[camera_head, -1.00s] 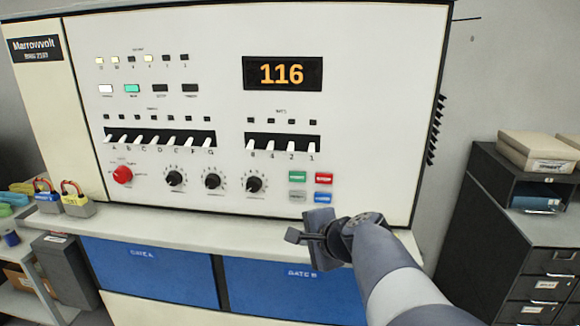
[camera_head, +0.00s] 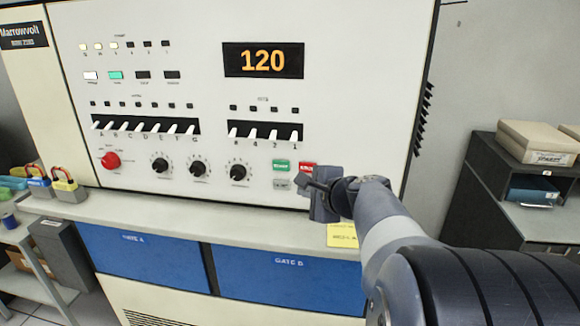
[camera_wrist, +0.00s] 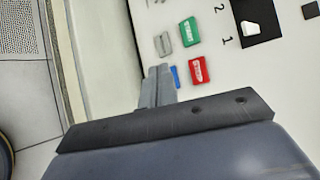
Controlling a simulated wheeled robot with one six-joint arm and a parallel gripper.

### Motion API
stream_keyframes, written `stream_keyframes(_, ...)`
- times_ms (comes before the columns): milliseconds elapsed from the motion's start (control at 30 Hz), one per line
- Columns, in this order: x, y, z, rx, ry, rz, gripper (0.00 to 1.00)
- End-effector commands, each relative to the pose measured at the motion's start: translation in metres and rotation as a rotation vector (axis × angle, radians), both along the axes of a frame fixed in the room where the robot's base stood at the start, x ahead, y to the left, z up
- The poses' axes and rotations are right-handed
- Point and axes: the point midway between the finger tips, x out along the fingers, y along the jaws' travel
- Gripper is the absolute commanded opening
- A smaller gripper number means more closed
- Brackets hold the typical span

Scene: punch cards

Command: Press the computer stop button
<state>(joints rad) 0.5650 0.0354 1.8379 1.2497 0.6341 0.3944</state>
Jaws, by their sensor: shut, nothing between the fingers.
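The red stop button (camera_head: 307,167) sits low on the right of the white computer panel, partly covered by my gripper (camera_head: 304,182). In the wrist view the red button (camera_wrist: 200,71) lies just right of my fingertips (camera_wrist: 158,71). My gripper is shut and empty. Its tips are close to the panel, just below and left of the red button. I cannot tell whether they touch the panel. The green button (camera_head: 281,165) is left of the red one, with a grey button (camera_head: 281,184) below it. The blue button (camera_wrist: 174,76) is mostly hidden behind the fingers.
An orange display (camera_head: 263,61) reads 120. Black dials (camera_head: 199,170), white switches (camera_head: 265,132) and a red knob (camera_head: 110,161) are on the panel. A pale ledge (camera_head: 180,214) runs below it, with padlocks (camera_head: 68,187) at left and a yellow note (camera_head: 342,235).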

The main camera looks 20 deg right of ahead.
Motion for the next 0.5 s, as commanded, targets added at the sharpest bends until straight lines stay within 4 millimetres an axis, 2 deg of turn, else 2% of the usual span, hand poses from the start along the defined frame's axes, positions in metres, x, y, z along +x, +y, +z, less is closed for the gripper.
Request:
stream_keyframes(300,0.038,-0.026,0.0,0.002,0.001,-0.001,0.0)
stream_keyframes(500,0.053,-0.036,0.0,0.0,0.0,0.0,0.0)
